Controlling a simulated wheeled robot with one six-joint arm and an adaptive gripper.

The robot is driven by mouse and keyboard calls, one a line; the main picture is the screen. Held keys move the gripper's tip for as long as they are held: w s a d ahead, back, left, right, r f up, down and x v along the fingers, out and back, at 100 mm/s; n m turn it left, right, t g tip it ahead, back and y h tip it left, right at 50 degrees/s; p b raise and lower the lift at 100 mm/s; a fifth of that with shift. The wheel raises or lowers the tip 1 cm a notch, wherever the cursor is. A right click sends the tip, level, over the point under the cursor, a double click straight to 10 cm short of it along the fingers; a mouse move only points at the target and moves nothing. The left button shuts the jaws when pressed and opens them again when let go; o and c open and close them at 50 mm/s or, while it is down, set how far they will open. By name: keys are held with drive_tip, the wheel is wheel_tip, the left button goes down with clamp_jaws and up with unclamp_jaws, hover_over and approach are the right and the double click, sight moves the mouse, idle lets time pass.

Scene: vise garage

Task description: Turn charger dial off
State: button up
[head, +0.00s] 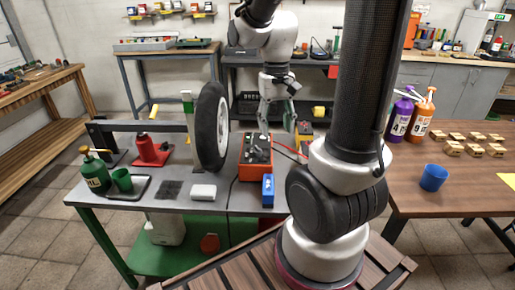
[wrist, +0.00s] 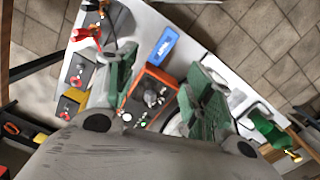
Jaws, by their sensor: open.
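The charger (head: 255,168) is an orange box with a dark top on the grey workbench, just right of the upright wheel. In the wrist view the charger (wrist: 138,112) lies between my gripper's fingers, with a grey knob-like dial (wrist: 154,93) on its dark face. The dial's exact pointer position is too small to read. My gripper (head: 277,122) is above and behind the charger in the head view. In the wrist view my gripper (wrist: 163,70) has its green fingers spread on either side of the charger, with nothing held between them.
A blue box (head: 268,190) stands close in front of the charger, and the wheel (head: 210,128) rises on its left. Red and dark cables run to the right.

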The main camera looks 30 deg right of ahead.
drive_tip(key=w+d+f+m, duration=0.2)
drive_tip(key=w+f+m, duration=0.5)
drive_tip(key=w+f, duration=0.25)
drive_tip(key=m, duration=0.5)
hover_over(257, 147)
drive_tip(key=shift+s+t, duration=0.3)
drive_tip(key=shift+w+f+m, duration=0.15)
drive_tip(key=shift+w+m, duration=0.05)
drive_tip(key=shift+m, duration=0.7)
wheel_tip(257, 147, down, 8)
drive_tip(key=shift+r, duration=0.2)
drive_tip(key=c, duration=1)
